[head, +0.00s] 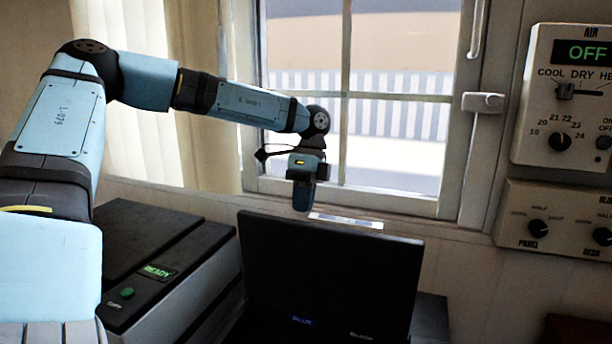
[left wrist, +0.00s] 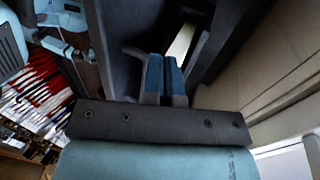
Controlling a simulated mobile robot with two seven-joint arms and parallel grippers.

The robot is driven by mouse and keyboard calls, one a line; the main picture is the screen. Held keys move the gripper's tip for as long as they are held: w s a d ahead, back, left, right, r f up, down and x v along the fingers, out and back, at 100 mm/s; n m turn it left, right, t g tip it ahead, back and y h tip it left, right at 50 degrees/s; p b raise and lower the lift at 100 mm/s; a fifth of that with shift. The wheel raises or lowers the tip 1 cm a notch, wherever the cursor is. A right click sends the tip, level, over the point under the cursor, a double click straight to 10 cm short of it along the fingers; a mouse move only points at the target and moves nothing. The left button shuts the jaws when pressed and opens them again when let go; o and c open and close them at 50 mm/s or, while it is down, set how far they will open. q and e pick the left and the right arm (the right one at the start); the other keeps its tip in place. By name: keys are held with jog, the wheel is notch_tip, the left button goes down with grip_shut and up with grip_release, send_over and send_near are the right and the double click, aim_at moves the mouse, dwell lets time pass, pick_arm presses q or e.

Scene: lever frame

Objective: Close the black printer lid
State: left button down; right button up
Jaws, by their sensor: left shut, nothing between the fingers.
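The black printer lid (head: 330,270) stands raised, a wide dark panel in the lower middle of the head view. Faint blue and grey lettering shows at its bottom. The grey printer body (head: 190,280) with a green READY display is to its left. My left gripper (head: 302,207) points down just above the lid's top edge, left of its middle. I cannot tell if it touches the lid. In the left wrist view its blue fingers (left wrist: 166,80) are together with nothing between them, against a dark surface. My right gripper is not in view.
A window (head: 390,120) is behind the arm, and a pale strip (head: 345,220) lies behind the lid's top edge. Control panels (head: 570,100) with knobs and a slider are on the right wall. A green button (head: 127,292) sits below the READY display.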

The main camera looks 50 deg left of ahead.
pick_arm(q)
jog(key=s+d, duration=0.2)
jog(key=s, duration=0.1)
jog(key=shift+s+f, duration=0.1)
jog(key=shift+s, duration=0.15)
dwell(0.4)
